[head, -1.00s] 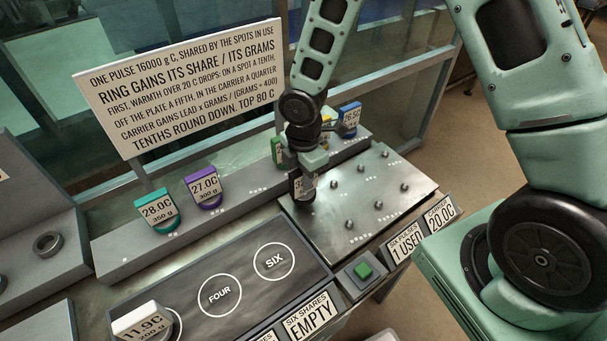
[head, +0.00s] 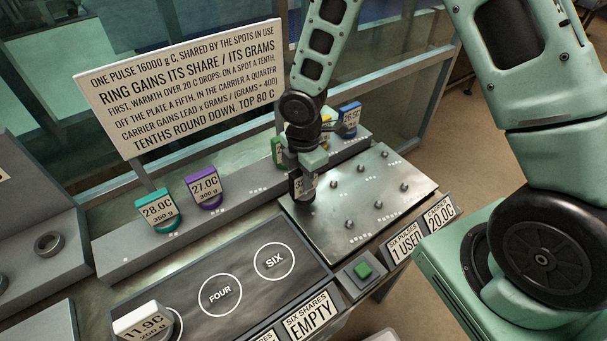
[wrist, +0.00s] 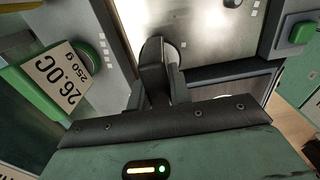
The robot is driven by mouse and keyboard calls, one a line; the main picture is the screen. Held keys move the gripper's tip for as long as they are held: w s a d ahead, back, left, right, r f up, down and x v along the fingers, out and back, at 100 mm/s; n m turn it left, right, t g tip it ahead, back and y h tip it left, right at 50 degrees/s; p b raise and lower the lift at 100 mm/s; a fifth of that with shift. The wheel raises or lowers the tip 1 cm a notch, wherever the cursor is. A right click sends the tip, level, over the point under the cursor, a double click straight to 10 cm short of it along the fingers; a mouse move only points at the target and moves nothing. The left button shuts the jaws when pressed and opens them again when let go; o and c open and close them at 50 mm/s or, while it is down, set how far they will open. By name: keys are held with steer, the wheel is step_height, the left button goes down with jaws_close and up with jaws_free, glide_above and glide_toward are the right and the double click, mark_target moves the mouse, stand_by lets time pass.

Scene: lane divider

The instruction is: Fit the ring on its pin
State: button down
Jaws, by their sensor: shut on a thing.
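My gripper (head: 303,178) is shut on a dark ring with a white label (head: 309,182) beginning with "3". It holds the ring low at the left corner of the steel pin plate (head: 390,223). Bare pins, such as one pin (head: 336,184) to the right, stand on the plate. The wrist view shows my gripper (wrist: 158,55) with a dark round edge (wrist: 174,50) just beyond the fingers, against the plate (wrist: 205,35). The fingers hide the ring's underside. I cannot tell whether a pin is inside it or whether it touches the plate.
A green ring (wrist: 35,85) labelled 26.0C stands close beside my gripper. Teal (head: 160,212), purple (head: 205,188) and blue (head: 349,118) rings stand on the rear ledge. A white-labelled ring (head: 143,322) is front left. The FOUR and SIX circles are empty. A green button (head: 363,269) is in front.

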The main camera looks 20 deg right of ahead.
steer(key=shift+f+b, duration=1.1)
steer(key=shift+f, duration=0.25)
steer(key=c, duration=1.2)
jaws_free()
steer(key=shift+r, duration=0.1)
step_height(320, 180, up, 17)
steer(key=shift+r, duration=0.15)
steer(key=s+a+r+m, duration=0.1)
steer(key=s+a+m, duration=0.2)
steer(key=s+m, duration=0.3)
steer(key=s+a+m+b, duration=0.1)
steer(key=s+a+m, duration=0.2)
steer(key=s, duration=1.2)
steer(key=m, duration=0.3)
steer(key=shift+a+r+y+b, duration=0.15)
steer(key=shift+r+y+b, duration=0.15)
steer(key=shift+r, duration=0.05)
